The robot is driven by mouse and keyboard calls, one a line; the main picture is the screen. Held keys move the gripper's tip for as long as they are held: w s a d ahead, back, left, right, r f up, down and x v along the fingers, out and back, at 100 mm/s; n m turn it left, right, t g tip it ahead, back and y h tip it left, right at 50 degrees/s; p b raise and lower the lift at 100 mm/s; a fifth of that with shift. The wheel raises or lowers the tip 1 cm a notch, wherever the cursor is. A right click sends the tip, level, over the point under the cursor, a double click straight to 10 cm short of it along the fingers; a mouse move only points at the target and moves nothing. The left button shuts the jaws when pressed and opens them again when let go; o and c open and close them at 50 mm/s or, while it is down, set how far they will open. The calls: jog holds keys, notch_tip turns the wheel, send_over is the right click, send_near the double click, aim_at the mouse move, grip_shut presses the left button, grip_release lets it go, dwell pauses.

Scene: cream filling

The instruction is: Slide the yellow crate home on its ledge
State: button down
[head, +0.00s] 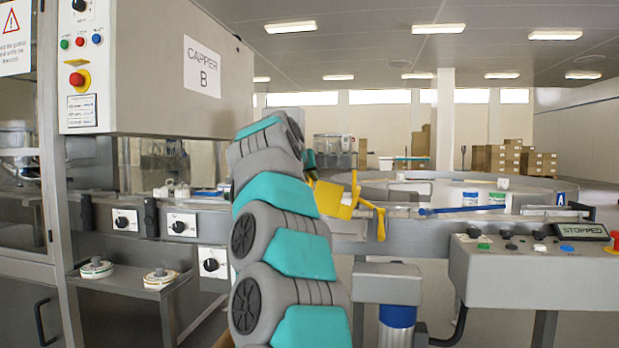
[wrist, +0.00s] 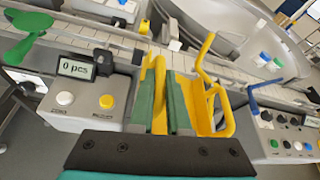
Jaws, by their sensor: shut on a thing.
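The yellow crate (head: 334,198) shows in the head view beside my arm, close to the conveyor's front rail; my arm covers its left part. In the wrist view the yellow crate (wrist: 213,108) lies between and to the right of my green fingers, with a bent yellow bar rising from its far side. My gripper (wrist: 164,78) is shut on a yellow upright part of the crate, one finger on each side. In the head view my arm mostly hides the gripper. I cannot tell which surface is the crate's ledge, or whether the crate touches it.
A conveyor (wrist: 100,38) runs behind the crate. A control box (wrist: 85,105) reading "0 pcs" stands left of my gripper in the wrist view. A control panel (head: 530,262) reading "STOPPED" stands at right in the head view. A small shelf (head: 135,285) holds two round items at left.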

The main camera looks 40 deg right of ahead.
aim_at(328, 196)
jog(key=shift+w+d+f+b, duration=0.1)
jog(key=shift+d+f+b, duration=0.05)
jog(key=shift+f+b, duration=1.35)
jog(key=shift+w+d+f+b, duration=0.1)
jog(key=shift+d+f+b, duration=0.05)
jog(key=shift+f+b, duration=1.3)
jog(key=shift+w+d+p, duration=0.3)
jog(key=shift+p, duration=0.2)
jog(key=shift+w+d+p, duration=0.65)
jog(key=shift+w+d, duration=0.05)
jog(key=shift+d, duration=0.15)
jog(key=shift+f, duration=0.25)
jog(key=c, duration=0.8)
grip_release()
jog(key=shift+s+a, duration=0.1)
jog(key=shift+a, duration=0.05)
jog(key=shift+b+v, duration=0.5)
jog(key=shift+v, duration=3.3)
